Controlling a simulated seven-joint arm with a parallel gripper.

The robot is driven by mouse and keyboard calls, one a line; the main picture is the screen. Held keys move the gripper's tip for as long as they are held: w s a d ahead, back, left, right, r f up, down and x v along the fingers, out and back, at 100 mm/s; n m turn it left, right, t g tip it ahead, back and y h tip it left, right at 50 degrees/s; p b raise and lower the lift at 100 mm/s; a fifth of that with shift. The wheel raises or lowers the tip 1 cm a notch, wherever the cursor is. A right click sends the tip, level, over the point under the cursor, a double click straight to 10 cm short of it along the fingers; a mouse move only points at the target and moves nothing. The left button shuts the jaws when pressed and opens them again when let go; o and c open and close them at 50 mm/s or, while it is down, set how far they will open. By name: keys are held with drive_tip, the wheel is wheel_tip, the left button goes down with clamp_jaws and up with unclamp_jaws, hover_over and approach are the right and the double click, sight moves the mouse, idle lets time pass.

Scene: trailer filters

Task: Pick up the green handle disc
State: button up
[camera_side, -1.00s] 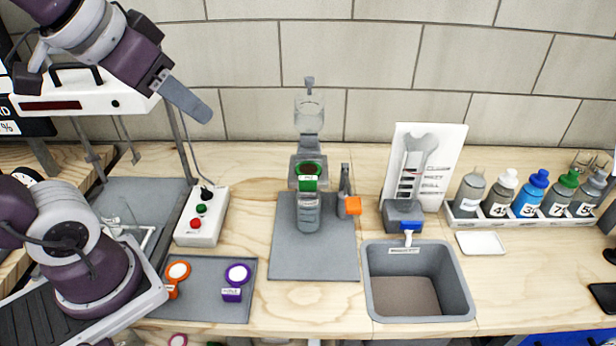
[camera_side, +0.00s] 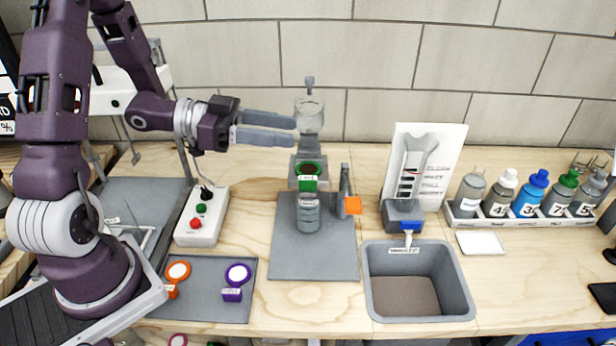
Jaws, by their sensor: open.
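The green handle disc (camera_side: 308,184) sits in the grey stand (camera_side: 309,215) at the middle of the bench. Its green ring faces up around a dark centre, and a green tab with a white label hangs at the front. My gripper (camera_side: 296,130) is open, with its two long grey fingers pointing right. In the picture the fingertips are above the disc and beside the clear vessel (camera_side: 309,108) at the top of the stand. I cannot tell whether they touch that vessel. Nothing is between the fingers.
An orange-handled disc (camera_side: 177,272) and a purple-handled disc (camera_side: 237,276) lie on a grey mat at front left. A button box (camera_side: 202,216) stands left of the stand. An orange-ended lever (camera_side: 351,205) is right of it. A sink (camera_side: 418,288) and several bottles (camera_side: 530,194) are further right.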

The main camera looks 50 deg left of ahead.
approach(308, 178)
drive_tip(key=x, duration=1)
drive_tip(key=shift+f, duration=0.15)
clamp_jaws()
